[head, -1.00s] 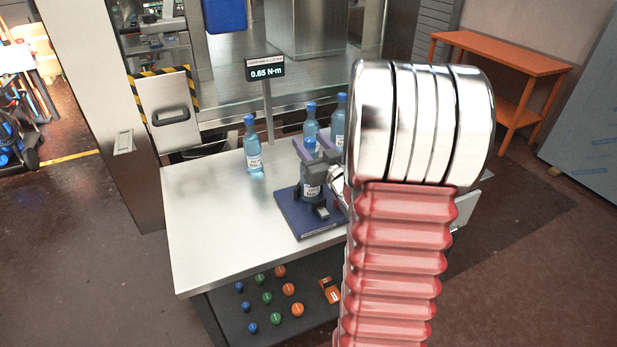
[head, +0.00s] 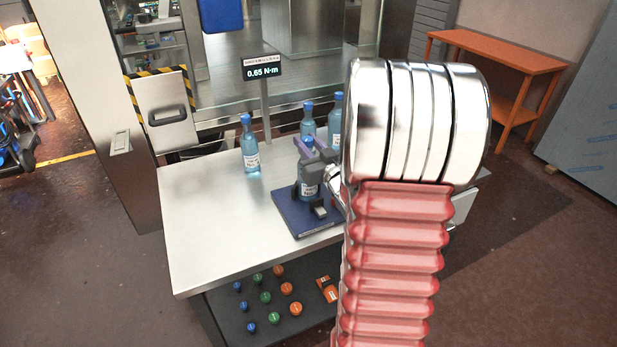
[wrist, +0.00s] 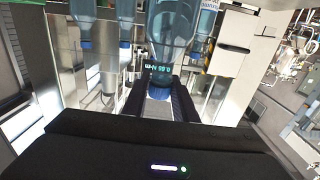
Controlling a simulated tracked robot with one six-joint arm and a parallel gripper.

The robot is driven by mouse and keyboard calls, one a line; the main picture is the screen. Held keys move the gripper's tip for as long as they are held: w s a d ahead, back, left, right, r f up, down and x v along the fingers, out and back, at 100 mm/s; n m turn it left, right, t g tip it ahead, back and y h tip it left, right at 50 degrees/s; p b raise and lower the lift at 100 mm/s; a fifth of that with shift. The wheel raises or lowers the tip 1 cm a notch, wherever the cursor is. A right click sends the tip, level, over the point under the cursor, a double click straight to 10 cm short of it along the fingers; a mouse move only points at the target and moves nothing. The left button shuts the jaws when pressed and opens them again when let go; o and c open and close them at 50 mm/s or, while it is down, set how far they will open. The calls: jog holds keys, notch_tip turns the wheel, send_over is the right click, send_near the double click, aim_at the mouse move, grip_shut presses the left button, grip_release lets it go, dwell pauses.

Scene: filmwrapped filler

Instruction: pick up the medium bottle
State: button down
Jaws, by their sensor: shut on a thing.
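My gripper (head: 316,158) is shut around the upper part of a blue bottle (head: 309,188), which stands on a dark blue pad on the steel table. Another blue bottle (head: 250,148) stands to the left, and two more, a middle one (head: 307,120) and a right one (head: 335,118), stand behind. I cannot tell their size ranking surely.
The dark blue pad (head: 290,220) lies under the held bottle. A small display on a post (head: 262,69) reads 0.65 N·m. The table's left front (head: 205,235) is clear. Coloured knobs (head: 265,297) sit on the dark panel below the front edge.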

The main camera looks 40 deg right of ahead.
jog(key=shift+r, duration=0.1)
dwell(0.6)
notch_tip(320, 180, up, 18)
dwell(0.5)
dwell(0.6)
